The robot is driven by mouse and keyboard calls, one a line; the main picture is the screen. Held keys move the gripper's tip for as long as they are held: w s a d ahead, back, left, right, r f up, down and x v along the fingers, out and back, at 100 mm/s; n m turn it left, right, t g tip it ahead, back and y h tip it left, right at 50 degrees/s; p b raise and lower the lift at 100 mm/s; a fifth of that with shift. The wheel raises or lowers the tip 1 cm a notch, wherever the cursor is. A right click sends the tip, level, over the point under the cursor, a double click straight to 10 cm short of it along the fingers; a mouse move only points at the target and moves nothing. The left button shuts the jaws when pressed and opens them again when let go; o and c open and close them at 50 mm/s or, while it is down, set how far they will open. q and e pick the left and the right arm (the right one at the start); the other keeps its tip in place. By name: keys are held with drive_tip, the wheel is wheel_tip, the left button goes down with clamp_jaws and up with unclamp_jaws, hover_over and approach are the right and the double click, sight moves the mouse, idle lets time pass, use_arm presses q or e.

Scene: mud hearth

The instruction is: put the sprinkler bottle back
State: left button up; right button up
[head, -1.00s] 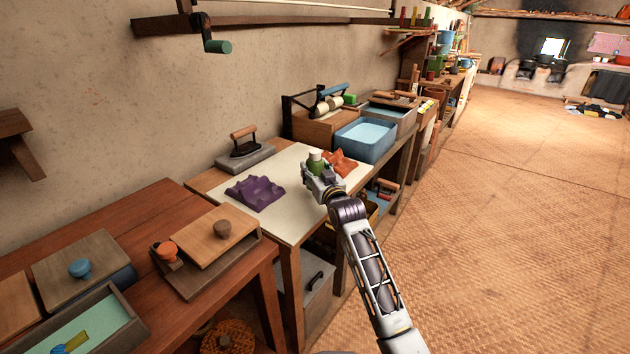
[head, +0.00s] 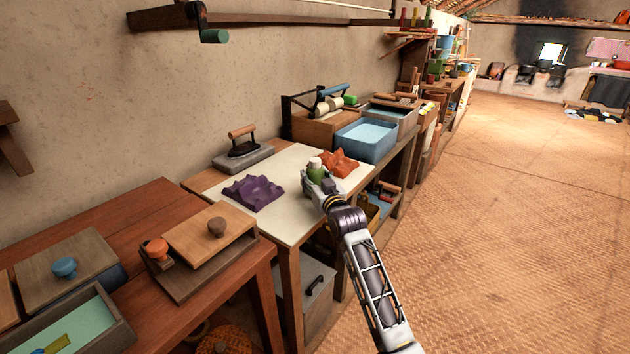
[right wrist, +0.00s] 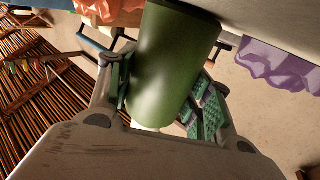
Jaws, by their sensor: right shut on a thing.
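The sprinkler bottle (head: 316,172) is green with a white cap. My right gripper (head: 318,182) is shut on it over the front part of the white-topped ironing table (head: 285,222). In the right wrist view the green body (right wrist: 172,65) sits between the two finger pads, with a white part showing below it. Its base is close to the pale table top in that view; I cannot tell whether it touches. A purple crumpled cloth (head: 252,192) lies left of the gripper and an orange one (head: 338,163) lies just behind it. My left gripper is not in view.
An iron (head: 243,142) rests on a grey block at the table's back. A blue water basin (head: 366,140) stands beyond the orange cloth. A wooden table with lidded boxes (head: 210,238) is at near left. The woven floor at right is open.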

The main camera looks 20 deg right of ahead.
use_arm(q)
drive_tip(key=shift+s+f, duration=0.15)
use_arm(e)
drive_tip(key=o, duration=1.1)
drive_tip(key=shift+f, duration=0.1)
